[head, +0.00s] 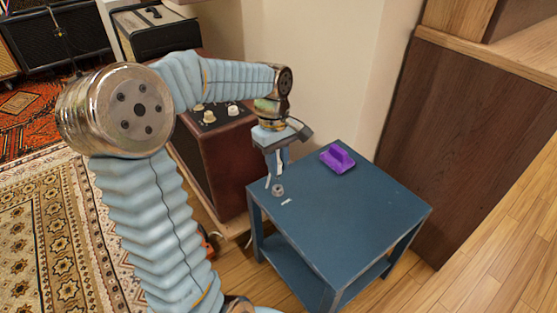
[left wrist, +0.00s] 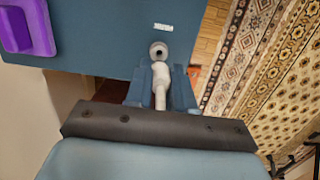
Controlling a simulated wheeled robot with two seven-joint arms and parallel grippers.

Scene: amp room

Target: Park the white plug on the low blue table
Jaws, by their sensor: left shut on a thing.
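The low blue table (head: 335,215) stands in the middle right of the head view, and its top fills the upper left of the left wrist view (left wrist: 100,55). A small grey ring with a dark centre (head: 278,190) is at the table's edge, close to the plug's end. I cannot tell whether the plug touches it. My right gripper is not in view.
A purple block-like object (head: 338,158) sits at the table's back corner. A small white label (head: 286,202) lies near the grey ring. A dark red amplifier with knobs (head: 215,150) stands left of the table, and a wooden cabinet (head: 460,130) stands right. The table's middle is clear.

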